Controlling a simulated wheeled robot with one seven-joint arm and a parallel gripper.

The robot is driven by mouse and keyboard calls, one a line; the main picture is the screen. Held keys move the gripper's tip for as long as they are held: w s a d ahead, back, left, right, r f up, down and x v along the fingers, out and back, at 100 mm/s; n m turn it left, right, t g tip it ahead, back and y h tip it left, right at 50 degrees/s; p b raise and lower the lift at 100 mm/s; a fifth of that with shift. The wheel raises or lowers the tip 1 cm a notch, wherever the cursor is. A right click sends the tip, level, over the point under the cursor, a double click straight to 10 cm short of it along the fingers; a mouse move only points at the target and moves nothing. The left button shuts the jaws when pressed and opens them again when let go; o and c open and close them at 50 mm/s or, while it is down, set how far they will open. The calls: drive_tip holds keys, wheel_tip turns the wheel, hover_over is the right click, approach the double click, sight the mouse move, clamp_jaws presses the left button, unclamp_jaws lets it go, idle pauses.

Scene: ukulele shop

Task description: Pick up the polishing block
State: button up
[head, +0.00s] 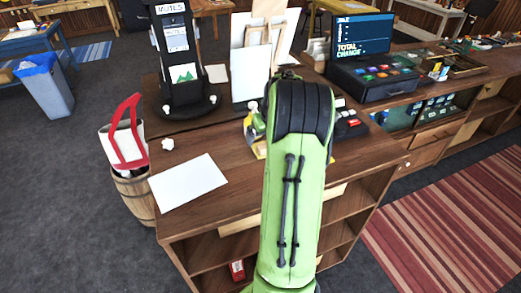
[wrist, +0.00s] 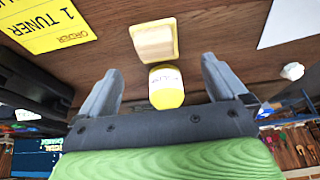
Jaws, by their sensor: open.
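The polishing block, a pale wooden block with a yellow edge (wrist: 154,41), lies on the brown wooden counter in the wrist view, just beyond my fingertips. My gripper (wrist: 160,66) is open, its two grey fingers spread wide with nothing clamped between them. In the head view my green arm hides the gripper and the block.
A yellow order card reading "1 TUNER" (wrist: 45,22) lies beside the block. A white sheet (head: 190,182) and a crumpled white ball (head: 167,144) lie on the counter's left part. A mutes stand (head: 178,60) and a till (head: 372,78) rise at the back.

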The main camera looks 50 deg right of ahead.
sight(264, 145)
drive_tip(key=x, duration=0.7)
drive_tip(key=shift+s+d+r+p, duration=0.1)
drive_tip(key=shift+d+p, duration=0.15)
drive_tip(key=shift+p, duration=0.15)
drive_tip(key=shift+s+a, duration=0.1)
drive_tip(key=shift+c, duration=1.3)
drive_tip(key=c, duration=1)
drive_tip(key=shift+r, duration=0.4)
drive_tip(key=v, duration=0.2)
drive_tip(key=shift+r+b, duration=0.4)
drive_tip(key=shift+r, duration=0.05)
drive_tip(key=s+a+b, duration=0.1)
drive_tip(key=s+a, duration=0.2)
drive_tip(key=s, duration=0.2)
drive_tip(key=s+a+b, duration=0.1)
drive_tip(key=s+a, duration=0.2)
drive_tip(key=s, duration=0.2)
drive_tip(key=s+a+b, duration=0.1)
drive_tip(key=s+a, duration=0.1)
drive_tip(key=s, duration=0.2)
drive_tip(key=shift+s+a, duration=0.4)
